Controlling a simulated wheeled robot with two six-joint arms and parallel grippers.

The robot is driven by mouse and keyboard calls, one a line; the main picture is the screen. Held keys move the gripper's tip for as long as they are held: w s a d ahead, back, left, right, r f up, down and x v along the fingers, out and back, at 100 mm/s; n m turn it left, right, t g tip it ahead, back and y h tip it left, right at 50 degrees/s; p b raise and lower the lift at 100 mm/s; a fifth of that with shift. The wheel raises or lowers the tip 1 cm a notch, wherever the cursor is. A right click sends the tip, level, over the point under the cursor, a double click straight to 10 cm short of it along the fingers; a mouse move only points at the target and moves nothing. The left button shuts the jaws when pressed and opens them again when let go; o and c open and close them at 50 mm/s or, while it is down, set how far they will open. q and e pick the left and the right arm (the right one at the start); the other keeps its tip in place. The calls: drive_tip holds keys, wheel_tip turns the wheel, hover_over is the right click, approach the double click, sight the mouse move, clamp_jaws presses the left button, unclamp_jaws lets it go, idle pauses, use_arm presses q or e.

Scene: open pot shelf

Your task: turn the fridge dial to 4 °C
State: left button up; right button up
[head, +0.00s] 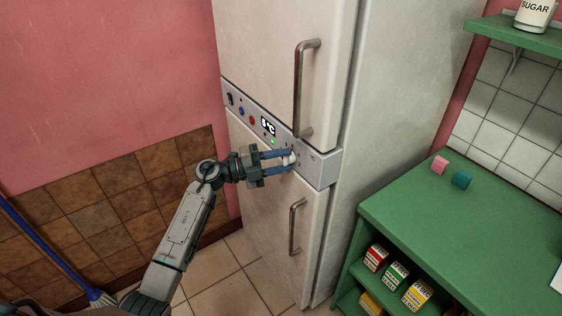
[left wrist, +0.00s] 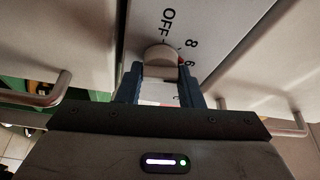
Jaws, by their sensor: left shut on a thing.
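The fridge dial (head: 290,157) is a pale round knob on the grey control panel (head: 318,168) between the two fridge doors. My left gripper (head: 287,161) is shut on it, one blue finger on each side. In the left wrist view the dial (left wrist: 160,56) sits between the fingertips, with a red mark on its right edge near the printed 8 and 6. The OFF label is above it; the lower part of the scale is partly hidden by my gripper. My right gripper is not in view.
The upper door handle (head: 306,88) and lower door handle (head: 296,226) stick out near the panel. A green shelf unit (head: 400,205) stands at the right, with a pink and a teal block on top and several boxes inside. A blue broom leans at the left.

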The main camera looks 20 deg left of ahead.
use_arm(q)
drive_tip(key=m+y, duration=0.1)
drive_tip(key=m, duration=0.2)
drive_tip(key=m+g+y+b, duration=0.1)
drive_tip(key=m, duration=0.1)
drive_tip(key=shift+m, duration=0.4)
drive_tip(key=m+y, duration=0.1)
drive_tip(key=m, duration=0.1)
drive_tip(key=shift+m+y+b, duration=0.3)
drive_tip(key=shift+b, duration=0.05)
drive_tip(key=shift+m+y+b, duration=0.3)
drive_tip(key=shift+m+y, duration=0.2)
drive_tip(key=shift+m, duration=0.3)
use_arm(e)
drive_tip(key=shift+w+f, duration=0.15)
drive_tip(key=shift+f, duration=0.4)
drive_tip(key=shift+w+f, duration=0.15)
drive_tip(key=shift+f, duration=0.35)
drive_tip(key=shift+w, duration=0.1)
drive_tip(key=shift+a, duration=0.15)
use_arm(q)
drive_tip(key=o, duration=1)
drive_tip(key=shift+c, duration=0.2)
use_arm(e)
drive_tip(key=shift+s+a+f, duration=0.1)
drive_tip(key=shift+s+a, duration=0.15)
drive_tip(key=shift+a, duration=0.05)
